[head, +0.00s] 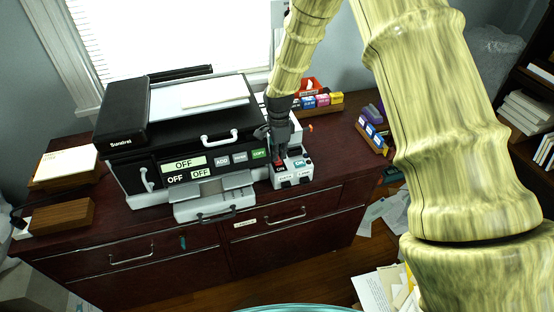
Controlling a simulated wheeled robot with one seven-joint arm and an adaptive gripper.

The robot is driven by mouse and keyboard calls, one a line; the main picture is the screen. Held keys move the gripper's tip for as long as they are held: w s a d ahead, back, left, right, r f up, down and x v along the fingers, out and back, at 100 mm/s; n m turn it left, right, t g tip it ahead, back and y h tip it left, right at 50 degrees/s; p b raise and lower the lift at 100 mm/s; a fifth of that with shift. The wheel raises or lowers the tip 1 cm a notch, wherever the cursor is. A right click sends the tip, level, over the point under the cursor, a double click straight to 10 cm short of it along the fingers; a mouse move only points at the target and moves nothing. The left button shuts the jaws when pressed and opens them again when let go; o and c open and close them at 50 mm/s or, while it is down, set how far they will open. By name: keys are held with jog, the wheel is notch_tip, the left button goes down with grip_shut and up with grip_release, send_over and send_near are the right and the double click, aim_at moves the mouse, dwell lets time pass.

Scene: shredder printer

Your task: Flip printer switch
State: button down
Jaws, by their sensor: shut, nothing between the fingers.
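The printer (205,135) is black and grey and stands on the dark red cabinet. Its front panel (185,163) shows "OFF" labels and several buttons, one of them green. A small white switch box (291,180) stands at the printer's right side, with a red piece and a teal piece on its top. My gripper (278,160) is shut and points down at the box's red piece (280,169). Its fingertips are very near or touching that piece; I cannot tell which. The gripper hides part of the box and what stands behind it.
A wooden tray with paper (66,163) and a wooden block (62,216) are at the left. Coloured boxes (322,100) stand behind my gripper, and more (373,133) at the right. Loose papers (385,288) lie on the floor. The cabinet top right of the switch box is clear.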

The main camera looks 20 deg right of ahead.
aim_at(278, 162)
jog(key=shift+f+b, duration=0.4)
jog(key=shift+f, duration=0.55)
dwell(0.7)
jog(key=shift+r, duration=0.15)
jog(key=shift+r+p, duration=2.2)
jog(key=shift+r, duration=1.25)
jog(key=shift+a+f, duration=0.1)
